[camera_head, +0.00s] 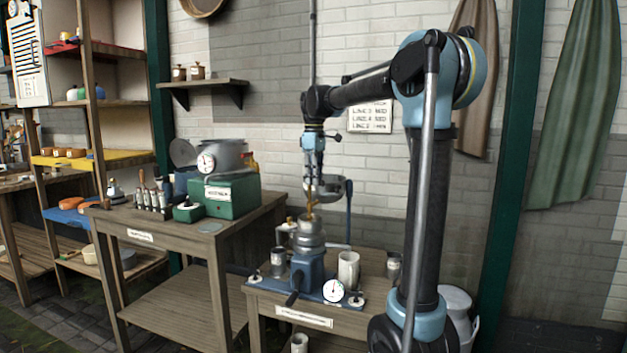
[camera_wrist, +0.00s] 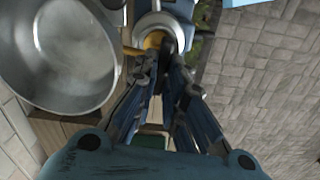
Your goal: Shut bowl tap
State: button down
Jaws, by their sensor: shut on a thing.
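The metal bowl (camera_head: 333,188) stands on a blue post above the blue-based machine (camera_head: 308,265), partly behind my gripper. In the wrist view the bowl (camera_wrist: 72,52) is large at upper left, its grey inside showing. The brass tap (camera_wrist: 154,40) is beside the bowl's rim, above a round metal top. My gripper (camera_head: 313,192) points down beside the bowl. In the wrist view its fingers (camera_wrist: 172,68) are closed together at the tap, on what looks like its dark lever. The fingers hide most of the lever, so I cannot tell its angle.
A white mug (camera_head: 348,270) and a dark jar (camera_head: 393,265) stand right of the machine. A dial gauge (camera_head: 333,290) is at its front. The left bench holds a green box (camera_head: 225,195) with a metal pot. A crank handle (camera_head: 293,297) sticks out forward.

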jog(key=shift+w+d+n, duration=0.1)
jog(key=shift+w+n, duration=0.05)
jog(key=shift+n, duration=0.35)
dwell(0.3)
jog(key=c, duration=1.7)
grip_release()
jog(key=shift+o, duration=0.2)
notch_tip(320, 180, up, 12)
jog(key=shift+d, duration=0.1)
